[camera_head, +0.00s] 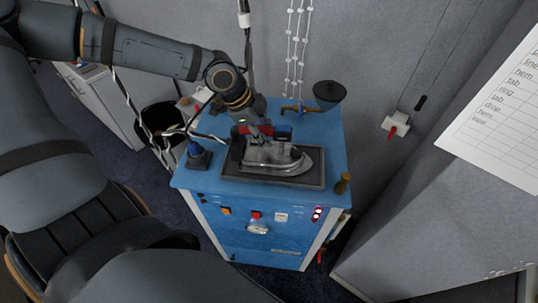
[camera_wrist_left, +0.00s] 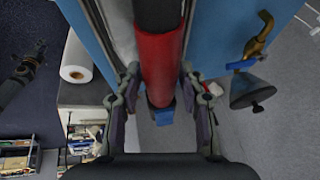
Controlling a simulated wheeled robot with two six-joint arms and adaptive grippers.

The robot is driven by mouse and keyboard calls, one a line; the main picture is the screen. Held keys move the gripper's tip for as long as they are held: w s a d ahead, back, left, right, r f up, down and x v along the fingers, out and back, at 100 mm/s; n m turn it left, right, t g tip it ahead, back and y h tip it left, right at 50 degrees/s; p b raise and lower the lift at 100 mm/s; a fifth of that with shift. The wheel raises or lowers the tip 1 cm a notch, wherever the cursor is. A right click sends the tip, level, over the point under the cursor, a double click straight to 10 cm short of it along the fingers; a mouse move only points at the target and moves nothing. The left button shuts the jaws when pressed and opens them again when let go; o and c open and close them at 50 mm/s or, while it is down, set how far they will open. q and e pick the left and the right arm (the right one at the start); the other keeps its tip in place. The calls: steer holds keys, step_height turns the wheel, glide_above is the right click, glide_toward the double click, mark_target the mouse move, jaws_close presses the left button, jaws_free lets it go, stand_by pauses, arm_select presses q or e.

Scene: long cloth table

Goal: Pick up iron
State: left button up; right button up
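The iron (camera_head: 272,158) has a grey metal body with a red and dark handle. It lies on a dark tray (camera_head: 312,184) on top of the blue cabinet. My left gripper (camera_head: 262,132) is over the iron's handle in the head view. In the left wrist view, the red handle (camera_wrist_left: 161,62) lies between the two fingers (camera_wrist_left: 160,80). The fingers look open, one on each side of the handle; firm contact does not show. My right gripper is not in view.
A grey wall stands behind; a grey cabinet (camera_head: 440,225) is at right.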

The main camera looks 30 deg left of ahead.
arm_select(q)
jaws_close()
steer(key=shift+w+r, duration=0.1)
steer(key=shift+w, duration=0.1)
steer(key=shift+r, duration=0.1)
steer(key=shift+w+r+b, duration=0.1)
steer(key=shift+r+b, duration=0.25)
steer(key=shift+r, duration=0.25)
steer(key=s+d+r+b, duration=0.3)
steer(key=s+d+r, duration=0.4)
steer(key=s+r, duration=0.4)
steer(key=shift+s+d+r, duration=0.25)
steer(key=shift+s+d, duration=0.15)
steer(key=shift+s, duration=0.05)
